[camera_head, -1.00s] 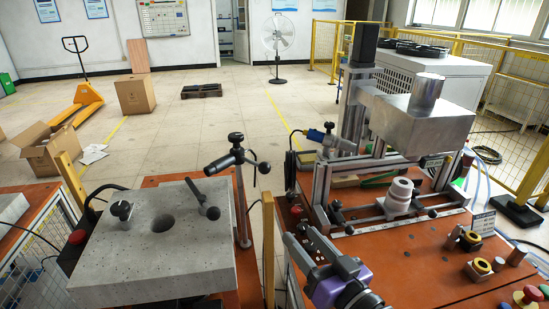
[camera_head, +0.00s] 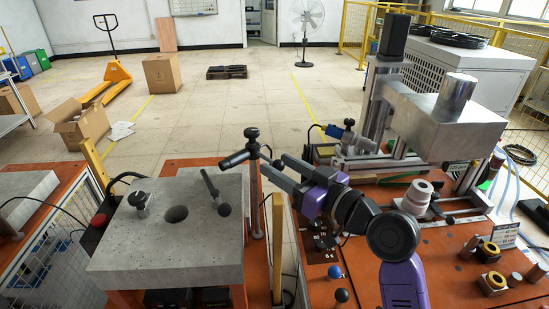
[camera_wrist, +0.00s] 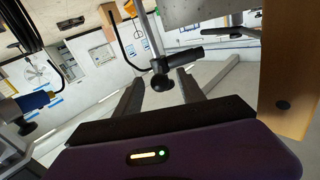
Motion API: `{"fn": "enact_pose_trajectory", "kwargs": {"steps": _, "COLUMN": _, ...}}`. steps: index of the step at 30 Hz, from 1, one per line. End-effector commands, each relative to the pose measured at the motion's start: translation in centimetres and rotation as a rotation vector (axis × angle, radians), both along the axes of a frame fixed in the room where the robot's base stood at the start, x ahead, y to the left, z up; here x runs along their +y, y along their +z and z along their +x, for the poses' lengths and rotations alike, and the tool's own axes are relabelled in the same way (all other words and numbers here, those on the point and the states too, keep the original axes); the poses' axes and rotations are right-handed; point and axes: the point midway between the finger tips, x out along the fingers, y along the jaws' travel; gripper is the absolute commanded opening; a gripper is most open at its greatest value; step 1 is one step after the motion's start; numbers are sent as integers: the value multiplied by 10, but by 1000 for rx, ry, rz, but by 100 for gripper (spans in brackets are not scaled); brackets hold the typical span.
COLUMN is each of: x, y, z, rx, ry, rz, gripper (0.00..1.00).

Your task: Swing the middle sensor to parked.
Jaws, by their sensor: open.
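The middle sensor (camera_head: 235,159) is a dark barrel clamped on an upright post with a black knob on top, just right of the grey stone block. Its barrel points left over the block's edge. My gripper (camera_head: 270,164) reaches in from the right, with its fingers pointing left at the post. In the wrist view the sensor barrel (camera_wrist: 186,57) lies across the chrome post. The sensor's black ball knob (camera_wrist: 161,83) shows between the two spread fingers of my gripper (camera_wrist: 158,90). I cannot tell whether a finger touches it. In the head view my fingers hide this ball.
The stone block (camera_head: 165,255) has a round hole, a black knob and a leaning black lever (camera_head: 212,187). A blue sensor (camera_head: 335,131) stands behind my arm. A press with a metal block (camera_head: 450,125) is at right. A wooden post (camera_head: 278,250) stands near my gripper.

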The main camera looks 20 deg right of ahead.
Motion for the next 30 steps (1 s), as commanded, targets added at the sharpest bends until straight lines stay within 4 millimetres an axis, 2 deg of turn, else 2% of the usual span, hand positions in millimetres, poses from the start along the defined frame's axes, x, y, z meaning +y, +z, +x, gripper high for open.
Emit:
{"fn": "enact_pose_trajectory", "kwargs": {"steps": 6, "x": 8, "y": 1, "z": 20, "rx": 0, "ry": 0, "rz": 0, "gripper": 46}}
{"fn": "enact_pose_trajectory", "kwargs": {"steps": 15, "x": 8, "y": 0, "z": 22, "rx": 1, "ry": -2, "rz": 1, "gripper": 46}}
{"fn": "enact_pose_trajectory", "kwargs": {"steps": 16, "x": 8, "y": 0, "z": 22, "rx": 1, "ry": -2, "rz": 1, "gripper": 45}}
{"fn": "enact_pose_trajectory", "kwargs": {"steps": 23, "x": 8, "y": 0, "z": 22, "rx": 1, "ry": -2, "rz": 1, "gripper": 0}}
{"fn": "enact_pose_trajectory", "kwargs": {"steps": 30, "x": 8, "y": 0, "z": 22, "rx": 0, "ry": -1, "rz": 1, "gripper": 0}}
